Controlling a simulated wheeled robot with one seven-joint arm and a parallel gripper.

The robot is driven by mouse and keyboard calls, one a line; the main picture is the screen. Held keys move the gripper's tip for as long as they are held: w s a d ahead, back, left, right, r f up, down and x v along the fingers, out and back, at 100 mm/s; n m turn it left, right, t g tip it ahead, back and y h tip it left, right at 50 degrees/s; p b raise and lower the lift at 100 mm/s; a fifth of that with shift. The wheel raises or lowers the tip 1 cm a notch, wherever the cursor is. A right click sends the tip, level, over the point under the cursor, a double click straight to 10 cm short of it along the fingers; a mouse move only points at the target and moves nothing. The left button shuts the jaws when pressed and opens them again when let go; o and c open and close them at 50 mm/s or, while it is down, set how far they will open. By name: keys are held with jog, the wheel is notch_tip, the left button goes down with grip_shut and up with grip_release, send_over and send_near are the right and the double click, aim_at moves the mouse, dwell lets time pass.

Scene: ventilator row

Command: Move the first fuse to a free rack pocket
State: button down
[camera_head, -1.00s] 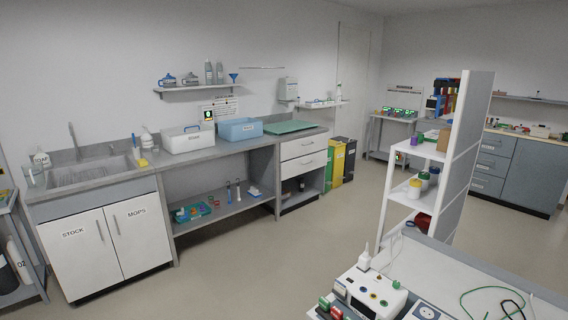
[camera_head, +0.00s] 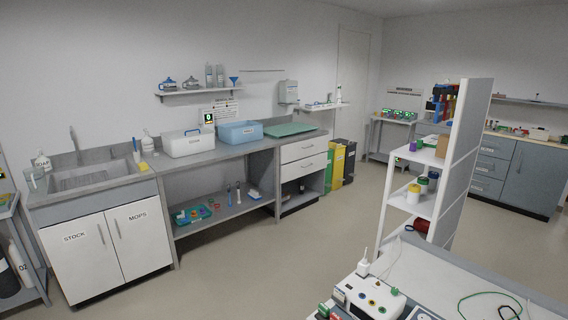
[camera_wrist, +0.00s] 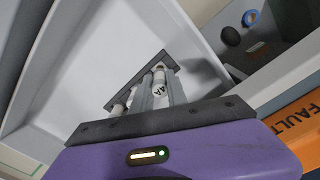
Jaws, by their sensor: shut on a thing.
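In the wrist view, my gripper (camera_wrist: 159,82) reaches away from its purple body and is shut on a small pale fuse (camera_wrist: 158,88) marked "4A". The fuse lies between the two grey fingers, which hide part of it. A dark grey strip (camera_wrist: 121,91), which looks like a rack, lies just beyond the fingertips. Another pale cylinder (camera_wrist: 119,108) shows at its left end, beside the fingers. I cannot tell whether the held fuse touches the strip, or which pockets are free. My gripper does not show in the head view.
A white tray-like surface (camera_wrist: 75,55) lies beneath the fingers. An orange panel marked "FAULT" (camera_wrist: 295,125) and a dark ring (camera_wrist: 231,36) are to the right. In the head view, a white device (camera_head: 370,297) stands on the near bench (camera_head: 440,265); the floor beyond is open.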

jog(key=shift+r+p, duration=1.05)
jog(key=shift+r, duration=0.15)
